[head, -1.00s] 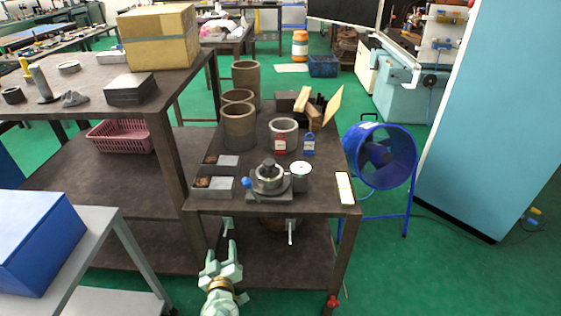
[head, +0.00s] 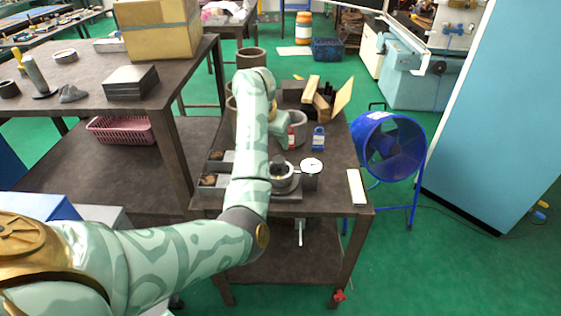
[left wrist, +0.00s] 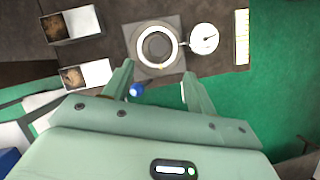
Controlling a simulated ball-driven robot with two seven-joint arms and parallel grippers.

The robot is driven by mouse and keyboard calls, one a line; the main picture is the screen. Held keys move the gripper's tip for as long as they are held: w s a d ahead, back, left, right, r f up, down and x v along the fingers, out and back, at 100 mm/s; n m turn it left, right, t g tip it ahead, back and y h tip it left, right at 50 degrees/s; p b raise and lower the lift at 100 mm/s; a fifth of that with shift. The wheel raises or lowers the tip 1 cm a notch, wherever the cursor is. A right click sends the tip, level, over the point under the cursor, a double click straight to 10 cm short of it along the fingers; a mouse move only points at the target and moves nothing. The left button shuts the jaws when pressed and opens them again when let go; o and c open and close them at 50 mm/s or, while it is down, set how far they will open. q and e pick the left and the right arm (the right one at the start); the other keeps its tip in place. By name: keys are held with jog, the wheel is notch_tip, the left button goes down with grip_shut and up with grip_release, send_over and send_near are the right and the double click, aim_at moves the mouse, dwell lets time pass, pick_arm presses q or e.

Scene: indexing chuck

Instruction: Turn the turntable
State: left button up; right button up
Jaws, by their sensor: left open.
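The turntable is a grey indexing chuck with a round ring on a square base; it stands at the front of the bench in the head view (head: 290,182), partly hidden by my left arm. In the left wrist view its ring (left wrist: 157,46) shows from above. A blue ball knob (left wrist: 136,90) shows at the base's near edge; my arm hides it in the head view. My left gripper (left wrist: 157,75) is open, its fingers pointing toward the chuck. In the wrist view the knob appears between the fingers, close to the left one; contact cannot be told. My right gripper is not in view.
A dial gauge (head: 312,167) stands right beside the chuck. A white strip (head: 356,187) lies at the bench's right edge. A red tag and a blue padlock-like piece (head: 318,138) stand behind. A blue fan (head: 390,147) stands right.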

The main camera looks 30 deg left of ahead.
aim_at(279, 159)
pick_arm(q)
jog(key=b+x, duration=0.4)
jog(key=x, duration=0.5)
jog(key=shift+f, duration=0.4)
jog(key=shift+w+a+f, duration=0.1)
jog(key=shift+w+f, duration=0.1)
jog(key=shift+f, duration=0.15)
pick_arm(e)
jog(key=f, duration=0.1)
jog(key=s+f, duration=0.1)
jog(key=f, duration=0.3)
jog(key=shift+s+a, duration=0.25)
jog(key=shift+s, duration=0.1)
pick_arm(q)
jog(key=c, duration=1)
